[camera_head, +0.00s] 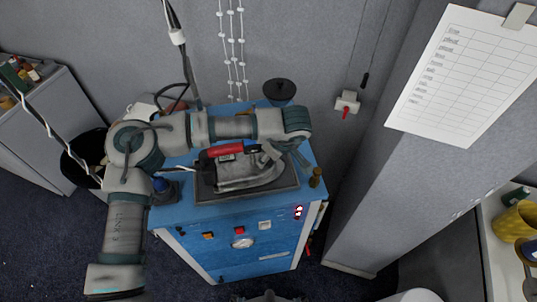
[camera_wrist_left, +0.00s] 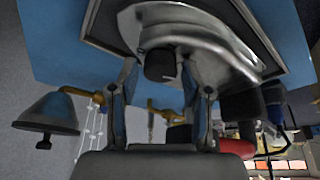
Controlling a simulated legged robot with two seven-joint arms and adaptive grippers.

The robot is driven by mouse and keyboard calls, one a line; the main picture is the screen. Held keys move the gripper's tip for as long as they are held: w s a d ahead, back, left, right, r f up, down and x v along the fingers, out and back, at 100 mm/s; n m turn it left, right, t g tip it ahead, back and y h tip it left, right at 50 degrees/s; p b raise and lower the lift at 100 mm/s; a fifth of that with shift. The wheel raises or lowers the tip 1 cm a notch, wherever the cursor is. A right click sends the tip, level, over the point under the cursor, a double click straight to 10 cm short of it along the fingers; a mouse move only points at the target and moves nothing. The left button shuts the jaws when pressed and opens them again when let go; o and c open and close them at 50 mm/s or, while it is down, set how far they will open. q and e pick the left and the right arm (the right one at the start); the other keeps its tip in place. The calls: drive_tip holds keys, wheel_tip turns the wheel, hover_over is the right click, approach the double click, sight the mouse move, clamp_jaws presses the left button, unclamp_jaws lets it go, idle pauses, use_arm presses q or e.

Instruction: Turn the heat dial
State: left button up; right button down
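A silver iron (camera_head: 248,173) with a red and black handle lies on a dark plate (camera_head: 230,195) on top of the blue cabinet. My left gripper (camera_head: 282,158) reaches over the cabinet to the right part of the iron. In the left wrist view a short black knob (camera_wrist_left: 160,65) stands out from the iron's silver body (camera_wrist_left: 210,40). The two fingers of the left gripper (camera_wrist_left: 159,75) are apart, one on each side of the knob, with small gaps visible. A round white dial (camera_head: 243,243) is on the cabinet front.
The blue cabinet (camera_head: 262,262) has a red button (camera_head: 239,230) and a lit red switch (camera_head: 298,212) on its front. A dark round object (camera_head: 280,92) stands at the back. A grey partition (camera_head: 380,190) rises close on the right. A black bin (camera_head: 85,155) is at left.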

use_arm(q)
drive_tip(key=shift+d, duration=0.1)
use_arm(e)
drive_tip(key=shift+s+d, duration=0.15)
drive_tip(key=shift+s, duration=0.1)
use_arm(q)
drive_tip(key=shift+r, duration=0.1)
drive_tip(key=v, duration=1.1)
drive_tip(key=shift+d+r, duration=0.25)
drive_tip(key=shift+r, duration=0.05)
drive_tip(key=shift+s, duration=0.15)
